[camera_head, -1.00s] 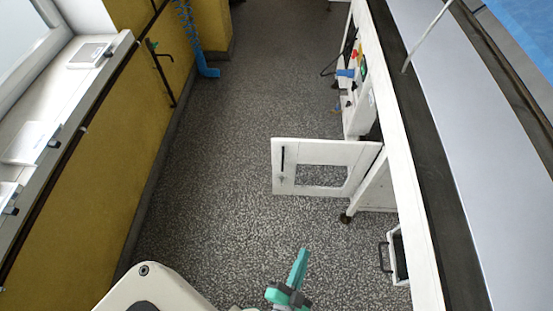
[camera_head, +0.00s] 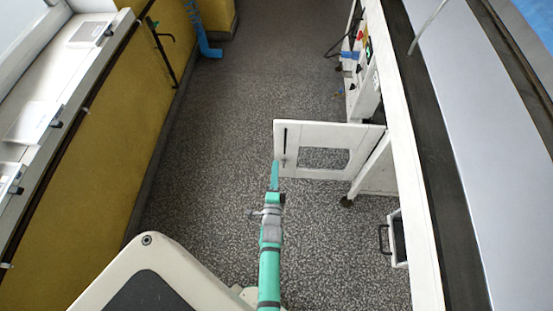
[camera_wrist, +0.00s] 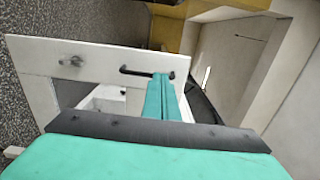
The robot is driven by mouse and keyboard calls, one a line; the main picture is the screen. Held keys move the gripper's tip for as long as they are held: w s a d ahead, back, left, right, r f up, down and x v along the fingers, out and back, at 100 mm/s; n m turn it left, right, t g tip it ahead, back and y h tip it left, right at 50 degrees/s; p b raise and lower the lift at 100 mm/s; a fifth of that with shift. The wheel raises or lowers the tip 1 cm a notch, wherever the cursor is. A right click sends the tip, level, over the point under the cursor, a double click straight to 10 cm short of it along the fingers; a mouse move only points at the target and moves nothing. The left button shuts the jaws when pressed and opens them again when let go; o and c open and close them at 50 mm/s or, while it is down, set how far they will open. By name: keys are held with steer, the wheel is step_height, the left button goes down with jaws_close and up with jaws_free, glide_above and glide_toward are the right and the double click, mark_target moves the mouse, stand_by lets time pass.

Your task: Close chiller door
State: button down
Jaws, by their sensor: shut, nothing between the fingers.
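The chiller door (camera_head: 364,146) is a white panel with a rectangular window opening and a dark bar handle. It stands open, swung out from the white machine (camera_head: 378,170) on the right. My teal gripper (camera_head: 275,165) is shut and empty, with its tips near the door's left, free edge in the head view. In the wrist view the door (camera_wrist: 100,58) spans the upper left, and the shut fingers (camera_wrist: 161,78) overlap the right end of the black handle (camera_wrist: 140,71). I cannot tell whether they touch the door.
A long white machine with a grey belt (camera_head: 455,130) runs along the right. A dark-handled bin (camera_head: 397,240) sits below it. A yellow wall (camera_head: 90,150) with a blue object (camera_head: 205,40) bounds the left. The speckled floor between is clear.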

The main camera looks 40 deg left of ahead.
mark_target(278, 134)
steer(key=x, duration=1.2)
steer(key=shift+w+a+r, duration=0.1)
steer(key=shift+w, duration=0.25)
